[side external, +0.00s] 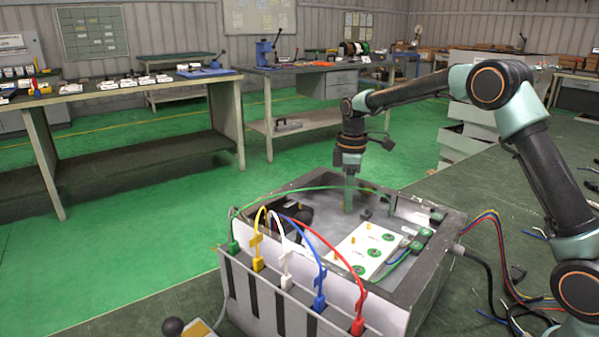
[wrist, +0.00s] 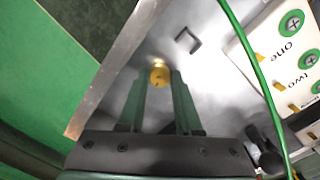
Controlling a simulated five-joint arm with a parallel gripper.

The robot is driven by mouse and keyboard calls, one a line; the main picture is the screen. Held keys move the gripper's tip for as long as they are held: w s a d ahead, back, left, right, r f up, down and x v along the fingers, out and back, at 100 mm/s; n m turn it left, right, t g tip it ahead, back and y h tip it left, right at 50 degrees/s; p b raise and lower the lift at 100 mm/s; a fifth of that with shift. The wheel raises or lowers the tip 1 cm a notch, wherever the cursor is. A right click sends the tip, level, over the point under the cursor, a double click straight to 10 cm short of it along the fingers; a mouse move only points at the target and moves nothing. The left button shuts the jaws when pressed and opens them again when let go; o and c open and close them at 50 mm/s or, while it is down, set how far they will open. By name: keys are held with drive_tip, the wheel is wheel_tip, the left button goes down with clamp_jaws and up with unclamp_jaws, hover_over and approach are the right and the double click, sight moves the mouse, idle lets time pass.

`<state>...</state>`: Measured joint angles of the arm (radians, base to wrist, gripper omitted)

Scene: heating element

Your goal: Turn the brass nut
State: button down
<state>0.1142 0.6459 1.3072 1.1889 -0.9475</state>
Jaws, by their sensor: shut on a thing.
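The brass nut (wrist: 160,75) shows in the wrist view as a small round gold piece on the grey metal floor of the box, between the tips of my gripper. My gripper (wrist: 159,82) has two long green fingers reaching to the nut, shut on it. In the side external view my gripper (side external: 348,205) points straight down into the open grey box (side external: 440,262), near its back wall. The nut itself is hard to make out there, mostly hidden by the fingers.
A white panel (side external: 365,250) with green round terminals and yellow tabs lies to the right of my gripper. A green wire (side external: 300,190) arches across the box close to my fingers. A small dark bracket (wrist: 188,40) stands near the nut. Coloured plugs line the front wall.

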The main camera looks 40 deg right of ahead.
drive_tip(key=c, duration=0.6)
unclamp_jaws()
wheel_tip(320, 180, up, 12)
drive_tip(key=shift+r, duration=0.15)
